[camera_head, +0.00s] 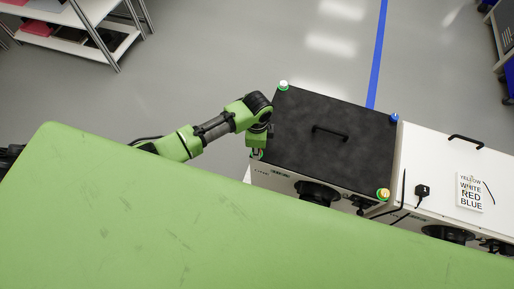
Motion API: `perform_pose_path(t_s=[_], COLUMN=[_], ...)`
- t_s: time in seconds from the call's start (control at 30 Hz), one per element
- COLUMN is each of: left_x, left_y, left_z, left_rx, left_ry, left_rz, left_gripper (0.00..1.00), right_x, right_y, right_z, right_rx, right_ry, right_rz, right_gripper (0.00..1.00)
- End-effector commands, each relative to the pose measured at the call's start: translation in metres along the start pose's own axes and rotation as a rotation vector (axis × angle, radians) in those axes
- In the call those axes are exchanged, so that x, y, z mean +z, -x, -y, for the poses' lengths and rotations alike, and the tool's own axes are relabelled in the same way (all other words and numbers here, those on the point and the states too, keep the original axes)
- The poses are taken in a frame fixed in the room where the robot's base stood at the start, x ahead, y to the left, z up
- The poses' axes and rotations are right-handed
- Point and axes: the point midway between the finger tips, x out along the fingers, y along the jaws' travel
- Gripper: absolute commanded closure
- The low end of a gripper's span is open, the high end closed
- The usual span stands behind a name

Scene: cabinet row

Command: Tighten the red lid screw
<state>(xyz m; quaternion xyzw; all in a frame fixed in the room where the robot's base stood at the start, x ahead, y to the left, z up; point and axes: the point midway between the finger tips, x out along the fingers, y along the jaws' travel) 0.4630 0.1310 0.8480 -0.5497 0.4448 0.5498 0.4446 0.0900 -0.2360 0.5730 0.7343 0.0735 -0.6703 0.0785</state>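The cabinet has a black lid (340,140) with a coloured screw at each visible corner: white (283,85) at far left, blue (394,117) at far right, yellow (383,194) at near right. My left gripper (258,150) points down at the lid's near left corner. A small reddish and green spot shows right below it, which looks like the red lid screw, mostly hidden by the gripper. I cannot tell whether the fingers are closed around it or just above it. My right gripper is not in view.
A black handle (330,133) rises from the lid's middle. A white cabinet (445,163) adjoins on the right, with a card (470,191) reading yellow, white, red, blue. A shelf rack (95,38) stands far left. The floor behind the cabinets is clear.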

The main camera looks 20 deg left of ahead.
Motion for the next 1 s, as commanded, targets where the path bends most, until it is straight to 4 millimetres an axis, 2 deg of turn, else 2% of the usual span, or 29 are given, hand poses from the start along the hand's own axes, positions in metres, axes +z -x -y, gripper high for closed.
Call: perform_pose_path(t_s=[0.27, 0.3, 0.37, 0.77, 0.87, 1.0], left_x=[-0.001, -0.001, -0.001, -0.001, -0.001, -0.001], left_y=[0.001, 0.001, 0.001, 0.004, 0.014, 0.040], left_z=[0.000, 0.000, 0.000, 0.000, 0.001, 0.001], left_rx=[-0.001, -0.001, -0.001, 0.000, -0.002, -0.005], left_ry=[-0.002, -0.002, -0.002, 0.000, 0.000, -0.002], left_rz=[-0.002, -0.002, -0.002, -0.001, -0.002, -0.002], left_gripper=[1.00, 0.74, 0.62, 0.62, 0.62, 0.62], right_x=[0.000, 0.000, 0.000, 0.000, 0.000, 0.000], right_y=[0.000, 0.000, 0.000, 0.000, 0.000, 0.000], right_z=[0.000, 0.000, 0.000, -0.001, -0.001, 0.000], right_rx=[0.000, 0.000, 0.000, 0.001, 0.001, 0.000], right_ry=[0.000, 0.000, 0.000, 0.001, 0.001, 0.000], right_rz=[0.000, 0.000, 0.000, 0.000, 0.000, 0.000], right_gripper=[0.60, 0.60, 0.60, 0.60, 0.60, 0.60])
